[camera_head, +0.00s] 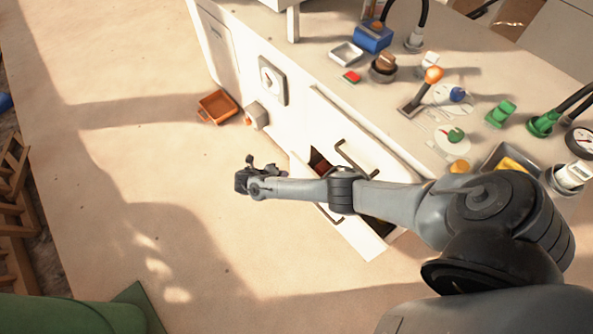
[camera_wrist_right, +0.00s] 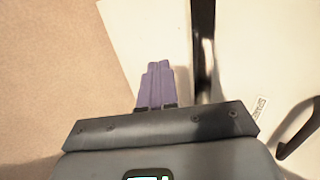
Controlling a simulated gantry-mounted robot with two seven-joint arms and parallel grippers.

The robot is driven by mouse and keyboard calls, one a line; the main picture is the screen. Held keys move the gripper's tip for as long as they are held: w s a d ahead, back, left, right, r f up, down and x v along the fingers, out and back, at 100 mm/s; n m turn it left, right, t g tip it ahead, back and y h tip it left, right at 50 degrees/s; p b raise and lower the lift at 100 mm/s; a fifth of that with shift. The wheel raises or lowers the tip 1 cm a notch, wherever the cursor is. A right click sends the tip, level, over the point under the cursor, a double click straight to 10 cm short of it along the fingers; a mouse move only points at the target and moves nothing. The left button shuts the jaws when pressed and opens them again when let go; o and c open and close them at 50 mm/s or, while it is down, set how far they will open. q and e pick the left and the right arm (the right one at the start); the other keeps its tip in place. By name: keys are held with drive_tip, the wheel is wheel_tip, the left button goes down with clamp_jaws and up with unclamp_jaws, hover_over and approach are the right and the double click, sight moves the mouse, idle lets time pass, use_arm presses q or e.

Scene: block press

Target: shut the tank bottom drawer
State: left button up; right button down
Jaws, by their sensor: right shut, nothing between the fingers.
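The bottom drawer (camera_head: 362,240) of the white tank stands pulled out in the head view; its dark inside shows in part behind my right arm. Its dark handle (camera_head: 325,214) shows just below the forearm. My right gripper (camera_head: 250,178) is shut and empty, out beyond the drawer front on the floor side. In the right wrist view the purple fingers (camera_wrist_right: 155,85) are together, over the edge of a white panel (camera_wrist_right: 150,30), beside a dark bar (camera_wrist_right: 203,45). I cannot tell whether they touch it. My left gripper is not in view.
Above the drawer is a second dark handle (camera_head: 352,155) on the white front. An orange tray (camera_head: 217,106) sits by the tank's foot. The worktop (camera_head: 330,70) carries a lever (camera_head: 432,76), knobs and plugs. The sandy floor (camera_head: 150,200) left of the gripper is clear.

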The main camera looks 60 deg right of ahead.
sight(303, 168)
drive_tip(key=d+f+b, duration=0.1)
drive_tip(key=d, duration=0.1)
drive_tip(key=s+d+f+b, duration=0.1)
drive_tip(key=d, duration=0.1)
drive_tip(key=s+d+f+b, duration=0.1)
drive_tip(key=d, duration=0.1)
drive_tip(key=shift+s+f, duration=0.15)
drive_tip(key=shift+f, duration=0.05)
drive_tip(key=shift+s+d, duration=0.15)
drive_tip(key=shift+d, duration=0.2)
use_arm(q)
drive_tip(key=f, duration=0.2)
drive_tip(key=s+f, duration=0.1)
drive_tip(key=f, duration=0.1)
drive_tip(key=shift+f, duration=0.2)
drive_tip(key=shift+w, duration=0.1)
use_arm(e)
drive_tip(key=shift+r, duration=0.1)
